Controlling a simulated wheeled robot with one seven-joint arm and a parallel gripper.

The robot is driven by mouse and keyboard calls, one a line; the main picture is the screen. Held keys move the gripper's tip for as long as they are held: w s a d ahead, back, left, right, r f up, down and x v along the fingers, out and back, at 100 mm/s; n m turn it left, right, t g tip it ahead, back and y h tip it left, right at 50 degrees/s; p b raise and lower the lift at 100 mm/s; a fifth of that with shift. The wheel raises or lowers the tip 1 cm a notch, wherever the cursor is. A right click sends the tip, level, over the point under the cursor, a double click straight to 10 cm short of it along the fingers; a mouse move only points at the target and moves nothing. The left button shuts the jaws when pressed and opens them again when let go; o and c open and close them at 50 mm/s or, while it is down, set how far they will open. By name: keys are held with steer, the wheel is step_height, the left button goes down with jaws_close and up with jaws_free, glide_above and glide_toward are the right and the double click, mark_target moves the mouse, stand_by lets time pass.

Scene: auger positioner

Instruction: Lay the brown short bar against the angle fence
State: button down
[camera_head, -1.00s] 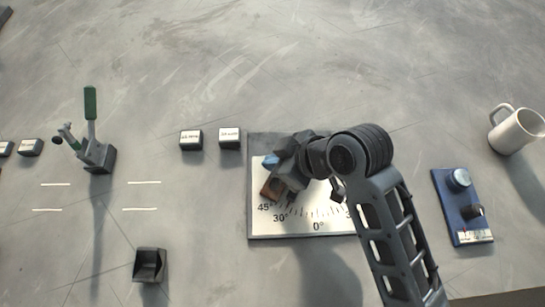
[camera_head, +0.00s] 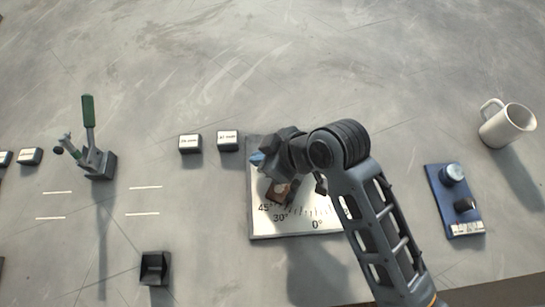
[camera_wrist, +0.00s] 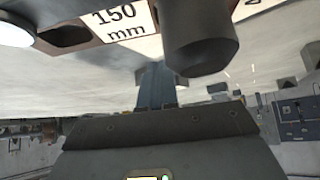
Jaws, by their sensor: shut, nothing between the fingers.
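The brown short bar (camera_head: 279,193), in the head view, lies on the white protractor plate (camera_head: 262,224) near the 45° and 30° marks, partly under my arm. In the wrist view a brown-edged piece with a white "150 mm" label (camera_wrist: 118,20) shows at the top, beside a dark cylinder (camera_wrist: 200,45). My gripper (camera_head: 257,159) is at the plate's upper left, above and left of the bar, its blue fingertips shut and empty. They also show in the wrist view (camera_wrist: 155,88). The angle fence is mostly hidden by my arm; I cannot make out its edge.
Two small labelled blocks (camera_head: 190,143) stand left of the plate. A green-handled toggle clamp (camera_head: 98,160) stands at the far left, and a dark open holder (camera_head: 154,267) at the lower left. A blue control box (camera_head: 454,200) and white mug (camera_head: 507,125) are at right.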

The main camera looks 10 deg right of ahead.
steer(key=v, duration=1)
steer(key=shift+d+f, duration=0.1)
steer(key=shift+s+d+f, duration=0.1)
steer(key=shift+d+f, duration=0.15)
steer(key=shift+d, duration=0.05)
steer(key=s+d+f+m+t, duration=0.1)
steer(key=d, duration=0.1)
steer(key=s+d+f+m+t+h, duration=0.1)
steer(key=d, duration=0.1)
steer(key=s+d+f+m+t, duration=0.1)
steer(key=s+d+m, duration=0.1)
steer(key=d, duration=0.1)
steer(key=shift+f+h, duration=0.4)
steer(key=s+d+m+t+h, duration=0.1)
steer(key=s+d, duration=0.1)
steer(key=s+d+m+t, duration=0.1)
steer(key=s+d, duration=0.2)
steer(key=shift+s+m+t+h, duration=0.3)
steer(key=shift+m+h, duration=0.1)
steer(key=s+d+r+m+t+h, duration=0.2)
steer(key=s+r+m+t+h, duration=0.1)
steer(key=s+r, duration=0.8)
steer(key=s+m+t, duration=0.1)
steer(key=s+t, duration=0.1)
steer(key=s, duration=0.1)
steer(key=shift+s+d+m, duration=0.3)
steer(key=shift+s+m, duration=0.1)
steer(key=shift+r, duration=0.1)
